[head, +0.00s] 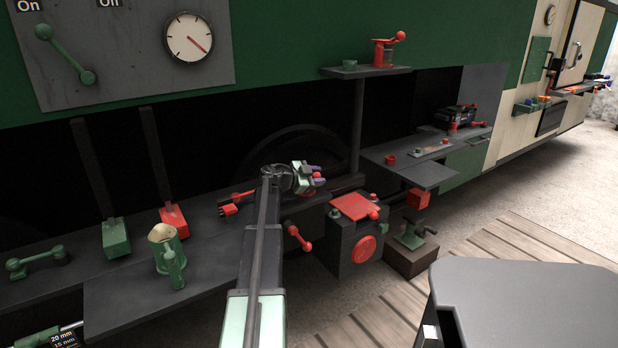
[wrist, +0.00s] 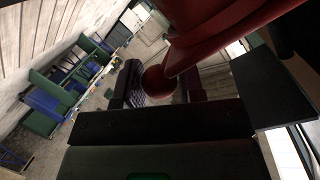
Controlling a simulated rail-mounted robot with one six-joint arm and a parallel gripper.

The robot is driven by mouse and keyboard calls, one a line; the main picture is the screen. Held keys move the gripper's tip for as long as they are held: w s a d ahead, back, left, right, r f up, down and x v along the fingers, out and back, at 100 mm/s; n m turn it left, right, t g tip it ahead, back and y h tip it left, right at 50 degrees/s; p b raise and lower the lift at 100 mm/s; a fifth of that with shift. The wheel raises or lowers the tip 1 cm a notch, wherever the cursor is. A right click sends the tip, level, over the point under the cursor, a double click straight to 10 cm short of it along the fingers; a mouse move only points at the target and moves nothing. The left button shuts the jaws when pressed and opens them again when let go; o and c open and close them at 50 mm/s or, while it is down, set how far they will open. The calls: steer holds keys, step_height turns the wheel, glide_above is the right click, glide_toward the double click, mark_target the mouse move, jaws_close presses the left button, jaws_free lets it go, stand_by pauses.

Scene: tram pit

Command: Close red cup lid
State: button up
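A red cup-like thing (head: 383,53) with a red lid and a ball-ended handle stands on the small high shelf in the head view. I cannot tell there whether its lid is open. My gripper (head: 316,174) is at the end of the arm, lower and left of that shelf in the picture. In the wrist view, a red ball (wrist: 158,84) on a large red part (wrist: 215,38) is close to the camera, in line with the gap of my gripper (wrist: 160,90). The fingers look apart, with no clear grip on the ball. I cannot tell which red thing this is.
A small green cup (head: 350,65) stands on the high shelf (head: 335,73). Below are a dark box with a red top (head: 353,207), a red crank (head: 300,238) and a green-handled vise (head: 412,236). Planked floor lies at the right.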

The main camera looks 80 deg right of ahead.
steer(key=o, duration=0.4)
steer(key=shift+c, duration=0.2)
steer(key=p+v, duration=0.2)
steer(key=v, duration=0.9)
steer(key=shift+s, duration=0.1)
